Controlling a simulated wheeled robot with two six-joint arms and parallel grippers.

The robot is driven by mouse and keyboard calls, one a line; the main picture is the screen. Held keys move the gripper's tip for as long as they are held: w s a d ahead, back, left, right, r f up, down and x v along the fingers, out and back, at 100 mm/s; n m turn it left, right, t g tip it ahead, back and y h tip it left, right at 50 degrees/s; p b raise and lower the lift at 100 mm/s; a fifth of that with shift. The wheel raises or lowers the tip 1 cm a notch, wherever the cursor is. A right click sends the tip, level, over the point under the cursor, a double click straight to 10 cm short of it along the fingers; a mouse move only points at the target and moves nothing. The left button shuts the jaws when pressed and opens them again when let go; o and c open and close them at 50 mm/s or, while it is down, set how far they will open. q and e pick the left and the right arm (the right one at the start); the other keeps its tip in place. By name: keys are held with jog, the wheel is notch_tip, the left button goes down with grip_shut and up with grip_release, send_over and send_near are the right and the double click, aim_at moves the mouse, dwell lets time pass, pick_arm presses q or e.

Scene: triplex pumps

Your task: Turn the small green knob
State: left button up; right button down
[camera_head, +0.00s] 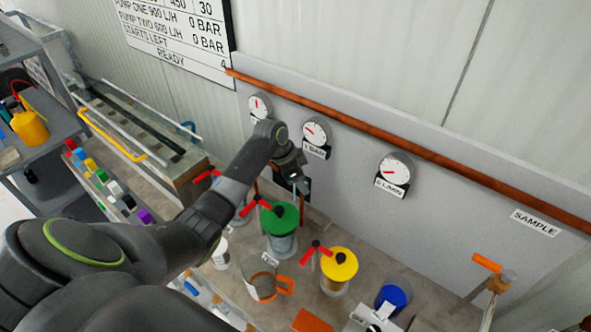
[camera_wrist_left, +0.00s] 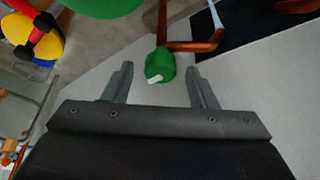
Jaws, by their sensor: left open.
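The small green knob (camera_wrist_left: 160,64) shows in the left wrist view, with a white pointer mark on its near side. My left gripper (camera_wrist_left: 159,76) is open, with one finger on each side of the knob and a visible gap to both. Whether the fingers reach around its depth, I cannot tell. In the head view my left arm reaches in from the left and ends at my left gripper (camera_head: 294,180), close to the grey panel (camera_head: 350,185). The knob is hidden there behind the gripper. My right gripper is not in view.
A large green-topped pump (camera_head: 282,219) with a red handle stands just below my left gripper. A yellow-topped one (camera_head: 339,264) and a blue-topped one (camera_head: 394,297) stand to the right. A copper pipe (camera_head: 420,146) and gauges (camera_head: 394,170) run along the panel above.

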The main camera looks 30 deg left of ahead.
pick_arm(q)
jog(key=b+v, duration=0.4)
jog(key=v, duration=1.3)
